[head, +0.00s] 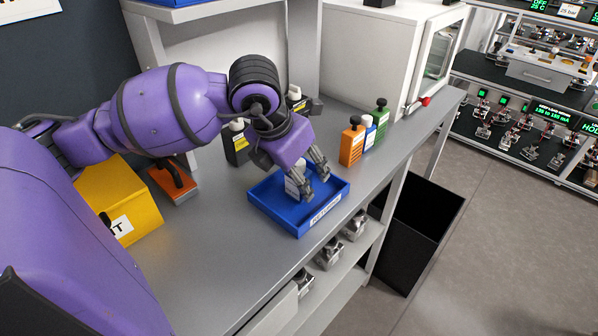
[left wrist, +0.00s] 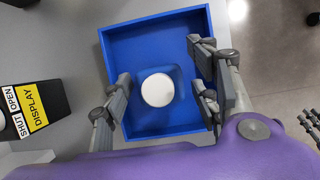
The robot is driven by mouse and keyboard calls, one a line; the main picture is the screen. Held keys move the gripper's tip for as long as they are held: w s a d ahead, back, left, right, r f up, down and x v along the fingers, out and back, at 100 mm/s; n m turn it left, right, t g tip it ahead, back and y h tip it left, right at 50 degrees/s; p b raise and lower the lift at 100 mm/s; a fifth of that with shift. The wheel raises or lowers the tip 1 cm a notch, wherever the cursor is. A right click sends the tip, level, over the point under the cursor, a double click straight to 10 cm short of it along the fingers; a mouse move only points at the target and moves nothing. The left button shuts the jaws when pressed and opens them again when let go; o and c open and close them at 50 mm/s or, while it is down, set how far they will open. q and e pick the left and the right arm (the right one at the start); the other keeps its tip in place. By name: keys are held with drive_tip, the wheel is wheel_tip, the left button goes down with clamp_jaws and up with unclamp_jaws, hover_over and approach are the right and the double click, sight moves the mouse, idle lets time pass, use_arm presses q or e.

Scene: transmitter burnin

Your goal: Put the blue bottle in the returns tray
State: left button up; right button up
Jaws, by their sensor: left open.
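A blue tray (head: 271,208) with a white label on its front wall sits near the counter's front edge; the label is too small to read surely. My left gripper (head: 309,180) is over it, fingers pointing down and apart. Between the fingers (left wrist: 160,98), a bottle with a round white cap (left wrist: 158,90) stands in the tray (left wrist: 150,35); its body looks blue from above. In the head view this bottle (head: 293,183) is partly hidden by the fingers. Another blue bottle with a white cap (head: 369,133) stands between an orange and a green bottle. My right gripper is out of view.
The orange bottle (head: 351,145) and green bottle (head: 380,122) stand right of the tray. A black bin (head: 418,230) stands on the floor.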

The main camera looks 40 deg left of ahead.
use_arm(q)
drive_tip(key=v, duration=1.2)
drive_tip(key=shift+r+p, duration=0.2)
drive_tip(key=shift+p, duration=0.25)
